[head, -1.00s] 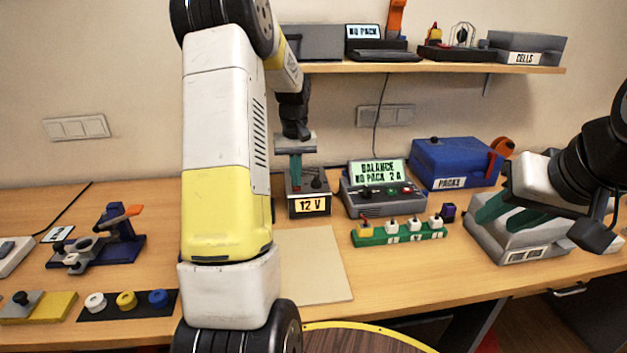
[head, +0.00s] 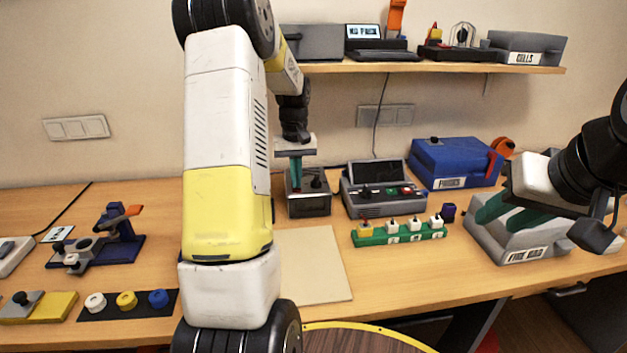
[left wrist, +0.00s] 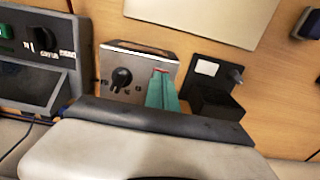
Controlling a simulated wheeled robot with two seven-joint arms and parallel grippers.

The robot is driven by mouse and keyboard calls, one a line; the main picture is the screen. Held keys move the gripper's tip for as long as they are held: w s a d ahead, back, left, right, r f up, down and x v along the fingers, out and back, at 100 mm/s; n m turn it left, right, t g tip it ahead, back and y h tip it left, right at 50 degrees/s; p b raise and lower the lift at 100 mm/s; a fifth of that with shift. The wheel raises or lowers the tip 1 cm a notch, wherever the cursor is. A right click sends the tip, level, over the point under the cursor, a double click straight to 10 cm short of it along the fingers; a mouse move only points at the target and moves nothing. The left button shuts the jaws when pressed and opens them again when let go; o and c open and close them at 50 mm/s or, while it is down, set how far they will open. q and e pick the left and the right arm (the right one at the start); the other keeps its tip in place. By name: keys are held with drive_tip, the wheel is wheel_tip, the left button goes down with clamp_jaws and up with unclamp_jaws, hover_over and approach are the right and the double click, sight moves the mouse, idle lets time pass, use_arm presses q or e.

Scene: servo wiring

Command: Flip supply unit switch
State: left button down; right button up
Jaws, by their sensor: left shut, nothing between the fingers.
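The supply unit (head: 308,200) is a small grey box at the back middle of the bench, and its front display is dark. In the left wrist view its top face (left wrist: 117,62) shows a black knob (left wrist: 122,77) and a red switch (left wrist: 160,71). My left gripper (head: 297,184) is shut and empty, pointing down over the left part of the unit. In the left wrist view its green fingertips (left wrist: 161,80) are at the red switch and partly cover it; contact is likely but not certain. My right gripper (head: 502,212) hangs over the grey bin at the right, fingers apart.
A grey charger (head: 374,190) with a dark screen stands right of the unit. A green strip (head: 400,234) with several plugs lies before it. A blue pack box (head: 455,163) and the grey bin (head: 511,238) are further right. A beige mat (head: 313,265) lies clear in front.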

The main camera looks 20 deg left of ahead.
use_arm(q)
drive_tip(key=shift+r, duration=3.3)
